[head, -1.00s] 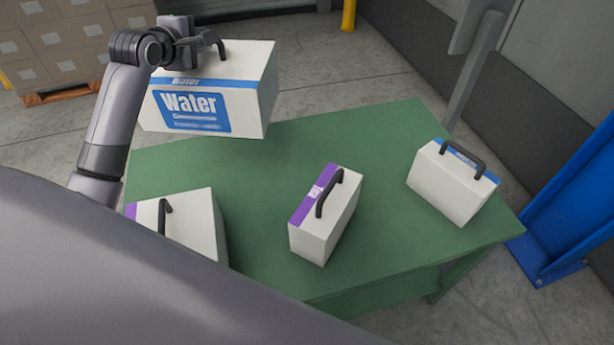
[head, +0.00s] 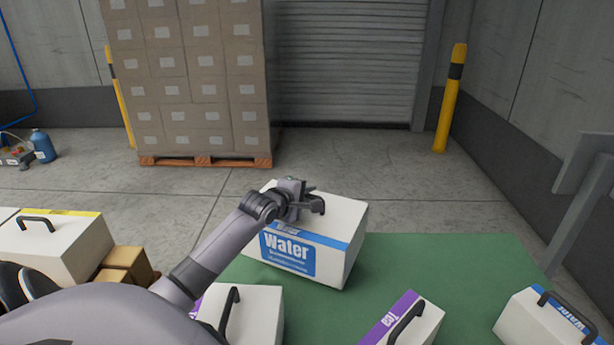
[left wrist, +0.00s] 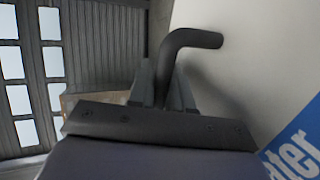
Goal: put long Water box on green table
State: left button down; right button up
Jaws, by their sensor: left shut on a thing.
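The long Water box (head: 335,248) is white with a blue stripe and a blue Water label, at the far left part of the green table (head: 440,262). My left gripper (head: 312,205) is at its top, shut on its dark handle. In the left wrist view the gripper fingers (left wrist: 163,88) close around the handle, and the white box side (left wrist: 255,70) with part of the blue label shows at the right. I cannot tell whether the box's underside touches the table. My right gripper is not in view.
On the table stand a smaller Water box (head: 545,318) at right, a purple-striped box (head: 425,322) and another white box (head: 262,305). A yellow-striped box (head: 60,250) and brown cartons (head: 130,262) are at left. Clear green surface lies right of the long box.

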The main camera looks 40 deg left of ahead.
aim_at(284, 228)
pick_arm(q)
jog(key=shift+w+f+b, duration=0.1)
jog(key=shift+f+b, duration=0.4)
jog(key=shift+f, duration=2.55)
jog(key=c, duration=1.5)
grip_release()
jog(key=shift+f, duration=0.35)
jog(key=o, duration=0.5)
jog(key=shift+c, duration=0.2)
jog(key=shift+s+r, duration=0.1)
jog(key=shift+s, duration=0.2)
jog(key=shift+s+d, duration=0.15)
jog(key=shift+s, duration=0.15)
jog(key=p+v, duration=0.2)
jog(key=v, duration=0.7)
jog(key=shift+s+r, duration=0.25)
jog(key=shift+s, duration=0.05)
jog(key=shift+s+d+r, duration=0.1)
jog(key=shift+s+r, duration=0.1)
jog(key=shift+s, duration=0.45)
